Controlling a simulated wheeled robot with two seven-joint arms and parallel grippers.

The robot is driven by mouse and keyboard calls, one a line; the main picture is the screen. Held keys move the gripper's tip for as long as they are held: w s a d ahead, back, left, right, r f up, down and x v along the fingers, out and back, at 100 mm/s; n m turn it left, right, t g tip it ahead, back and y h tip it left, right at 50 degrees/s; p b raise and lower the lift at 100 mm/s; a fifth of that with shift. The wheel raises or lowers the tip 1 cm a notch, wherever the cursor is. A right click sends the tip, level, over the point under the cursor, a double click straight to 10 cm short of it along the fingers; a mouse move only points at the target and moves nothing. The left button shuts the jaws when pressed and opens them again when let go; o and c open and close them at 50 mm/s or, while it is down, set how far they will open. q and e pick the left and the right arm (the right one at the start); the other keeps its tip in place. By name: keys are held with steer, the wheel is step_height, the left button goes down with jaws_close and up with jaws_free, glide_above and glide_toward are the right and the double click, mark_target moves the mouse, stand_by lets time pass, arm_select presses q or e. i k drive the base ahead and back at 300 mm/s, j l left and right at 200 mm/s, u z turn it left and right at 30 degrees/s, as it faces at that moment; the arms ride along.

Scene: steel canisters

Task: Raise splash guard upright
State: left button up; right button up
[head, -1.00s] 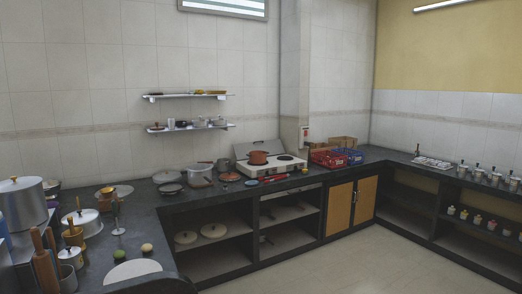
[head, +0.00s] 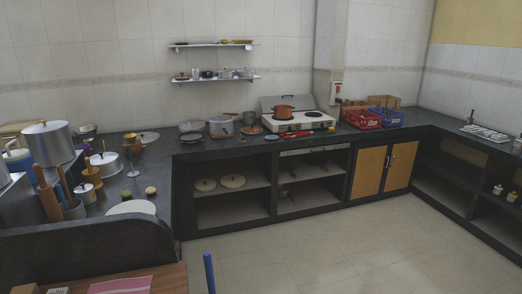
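A white stove (head: 300,122) with dark burners stands on the dark counter against the tiled back wall. A grey panel (head: 271,102), which looks like the splash guard, rises at the back of the stove. It looks tilted up, but its exact angle is too small to tell. A brown pot (head: 284,112) sits on the stove's left side, in front of the panel, and hides part of it. Neither of my grippers is in view.
Red (head: 362,119) and blue crates (head: 389,117) stand right of the stove. Grey pots (head: 222,126) stand left of it. A dark curved panel (head: 90,246) and an upright blue pole (head: 209,273) are in the foreground. The floor (head: 330,245) before the counter is clear.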

mark_target(301, 102)
steer(key=i+l, duration=0.3)
steer(key=l, duration=0.2)
steer(key=i+l, duration=0.3)
steer(key=l, duration=0.15)
steer(key=i+l+z, duration=0.1)
steer(key=i+l, duration=0.2)
steer(key=l, duration=0.2)
steer(key=i+l, duration=0.35)
steer(key=i+j+z, duration=0.1)
steer(key=i, duration=1)
steer(key=i+j, duration=0.15)
steer(key=i, duration=0.9)
steer(key=l+z, duration=0.05)
